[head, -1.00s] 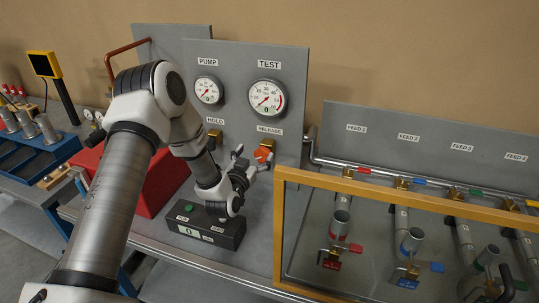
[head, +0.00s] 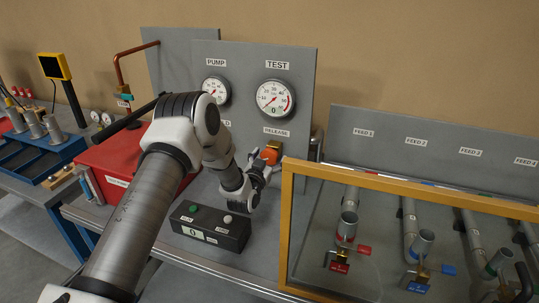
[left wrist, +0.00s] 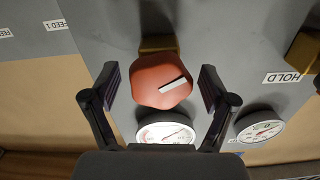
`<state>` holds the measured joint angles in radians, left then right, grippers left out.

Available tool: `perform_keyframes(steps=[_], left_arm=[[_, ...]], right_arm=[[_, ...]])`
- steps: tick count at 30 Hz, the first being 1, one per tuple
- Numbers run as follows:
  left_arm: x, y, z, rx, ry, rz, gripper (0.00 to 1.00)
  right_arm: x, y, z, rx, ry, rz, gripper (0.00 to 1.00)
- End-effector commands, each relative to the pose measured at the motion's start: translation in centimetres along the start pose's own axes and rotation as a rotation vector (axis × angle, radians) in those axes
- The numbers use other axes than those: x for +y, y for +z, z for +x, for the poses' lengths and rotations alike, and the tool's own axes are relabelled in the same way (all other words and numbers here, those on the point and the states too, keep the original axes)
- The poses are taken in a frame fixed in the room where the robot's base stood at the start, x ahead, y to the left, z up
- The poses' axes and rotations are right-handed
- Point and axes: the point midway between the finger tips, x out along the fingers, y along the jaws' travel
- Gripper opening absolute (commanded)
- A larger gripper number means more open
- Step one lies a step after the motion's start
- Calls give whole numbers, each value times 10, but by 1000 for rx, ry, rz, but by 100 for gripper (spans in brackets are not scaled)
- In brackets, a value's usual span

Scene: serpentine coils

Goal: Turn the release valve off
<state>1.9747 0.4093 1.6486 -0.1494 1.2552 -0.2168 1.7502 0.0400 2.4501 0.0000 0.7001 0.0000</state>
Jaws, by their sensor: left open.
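The release valve's orange-red knob (head: 270,155) is on the grey panel below the RELEASE label (head: 276,132). In the left wrist view the rounded knob (left wrist: 161,82) has a slanted white stripe on its face, with part of a brass body (left wrist: 159,44) beside it. My left gripper (head: 263,168) is in front of the knob. In the left wrist view its two fingers stand open on either side of the knob, with a visible gap at each side. The TEST gauge (head: 275,98) is above; its needle's exact reading is too small to tell. My right gripper is not in view.
A black control box (head: 210,227) with a green button stands below my left forearm. A yellow-framed clear guard (head: 287,225) is close on the right, before the feed pipes. A red box (head: 120,165) is at left. The HOLD label (left wrist: 283,77) is near the knob.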

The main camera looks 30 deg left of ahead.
Motion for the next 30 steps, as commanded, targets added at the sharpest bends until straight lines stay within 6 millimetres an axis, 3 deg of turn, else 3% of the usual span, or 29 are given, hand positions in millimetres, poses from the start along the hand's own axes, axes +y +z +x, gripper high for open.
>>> perform_keyframes(steps=[6, 12, 23, 30], left_arm=[[0, 0, 2, 0, 0, -1, 84], [0, 0, 2, 0, 0, 0, 24], [0, 0, 2, 1, 0, 22, 24], [0, 0, 2, 2, -1, 122, 24]], right_arm=[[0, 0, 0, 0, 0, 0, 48], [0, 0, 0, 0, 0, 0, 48], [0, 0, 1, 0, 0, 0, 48], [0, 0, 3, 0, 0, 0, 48]])
